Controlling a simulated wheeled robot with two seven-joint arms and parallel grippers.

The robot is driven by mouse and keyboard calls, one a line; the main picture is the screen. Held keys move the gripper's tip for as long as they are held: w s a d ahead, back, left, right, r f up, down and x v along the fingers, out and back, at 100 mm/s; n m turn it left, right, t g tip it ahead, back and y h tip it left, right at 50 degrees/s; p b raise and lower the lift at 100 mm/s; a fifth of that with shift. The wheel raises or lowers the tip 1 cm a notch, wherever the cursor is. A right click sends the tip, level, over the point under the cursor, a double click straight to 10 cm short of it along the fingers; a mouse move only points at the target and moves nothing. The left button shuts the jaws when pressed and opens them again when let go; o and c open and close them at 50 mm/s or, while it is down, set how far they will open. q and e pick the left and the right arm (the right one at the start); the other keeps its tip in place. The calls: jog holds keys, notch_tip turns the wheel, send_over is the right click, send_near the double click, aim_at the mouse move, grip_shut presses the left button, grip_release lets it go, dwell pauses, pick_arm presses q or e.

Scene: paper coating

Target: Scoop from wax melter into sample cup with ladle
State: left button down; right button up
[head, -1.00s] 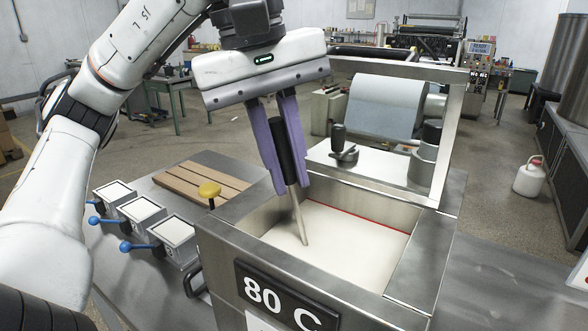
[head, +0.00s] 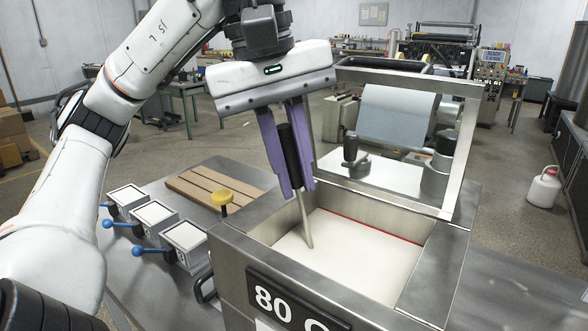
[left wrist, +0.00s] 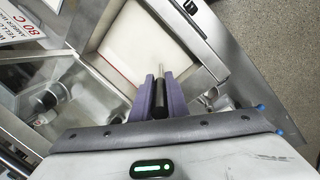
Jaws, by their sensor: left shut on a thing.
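The wax melter (head: 235,278) is a steel box marked 80 C, open on top and filled with pale wax (head: 345,256); the wax also shows in the left wrist view (left wrist: 128,45). My left gripper (head: 298,190), with purple fingers, is shut on the black handle of the ladle (head: 289,150). The ladle's metal shaft points down into the wax, and its lower end is hidden there. In the left wrist view the ladle (left wrist: 160,92) sits between the fingers. Sample cups with blue handles stand left of the melter: near (head: 186,237), middle (head: 153,213) and far (head: 126,196). My right gripper is not in view.
The raised lid frame (head: 462,140) stands behind the melter's opening. A white jug (head: 543,187) is on the floor at right.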

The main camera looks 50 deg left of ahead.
pick_arm(q)
jog(key=shift+r, duration=0.15)
jog(key=p+v, duration=0.1)
jog(key=p, duration=0.1)
jog(key=p+v, duration=0.1)
jog(key=shift+w+d+r, duration=0.1)
jog(key=shift+w+r, duration=0.1)
jog(key=shift+r, duration=0.15)
jog(key=w+d+v, duration=0.1)
jog(key=w+v, duration=0.1)
jog(key=v, duration=1.1)
jog(key=shift+w+r, duration=0.2)
jog(key=shift+w, duration=0.05)
dwell(0.5)
dwell(0.6)
jog(key=shift+d, duration=0.1)
dwell(0.4)
